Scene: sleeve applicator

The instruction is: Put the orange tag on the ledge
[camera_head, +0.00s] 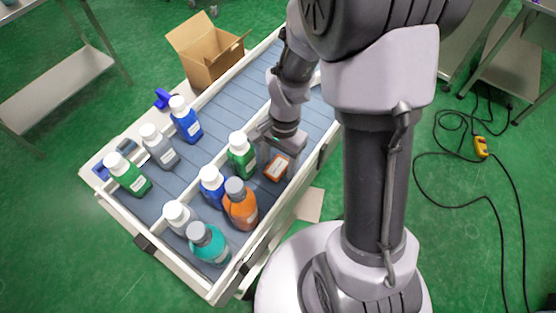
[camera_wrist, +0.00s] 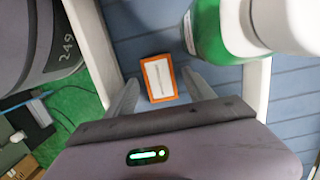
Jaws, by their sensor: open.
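The orange tag (camera_head: 276,168) is a small flat rectangle with a white label. It lies on the slatted grey-blue conveyor, close to the near right side rail. The wrist view shows the tag (camera_wrist: 158,78) between and just beyond my two finger tips. My gripper (camera_head: 279,146) is open and empty above the tag, pointing down; its fingers (camera_wrist: 160,88) stand on either side of it. I cannot tell how high they are above it. The pale side rail (camera_wrist: 88,35) runs along the conveyor's edge; I cannot tell whether it is the ledge.
A green bottle (camera_head: 241,157) with a white cap stands close left of my gripper. A blue bottle (camera_head: 212,187), an orange bottle (camera_head: 241,208) and a teal bottle (camera_head: 210,247) stand nearer. More bottles stand in the far lane. A cardboard box (camera_head: 207,60) sits at the back.

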